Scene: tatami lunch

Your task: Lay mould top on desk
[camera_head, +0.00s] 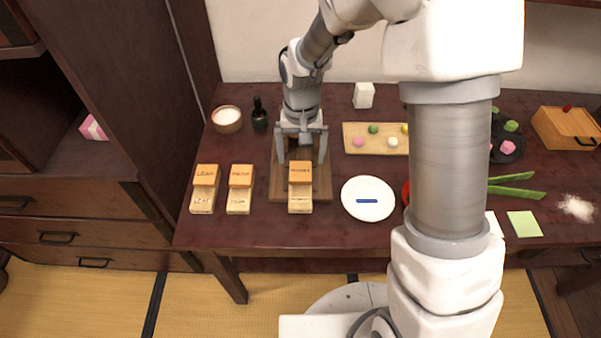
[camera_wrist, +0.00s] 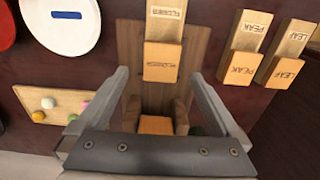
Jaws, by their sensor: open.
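My gripper (camera_head: 301,161) is open, pointing down over the dark wooden board (camera_head: 322,190). Another orange block (camera_wrist: 155,125) shows between my fingers, partly hidden by the gripper.
Two similar moulds, LEAF (camera_head: 203,202) and PEAK (camera_head: 238,201), stand left of the board. A white plate (camera_head: 368,212) with a blue strip lies to its right. A sweets tray (camera_head: 376,149), bowl (camera_head: 227,127) and dark bottle (camera_head: 260,122) stand farther back. Bare desk shows along the front.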

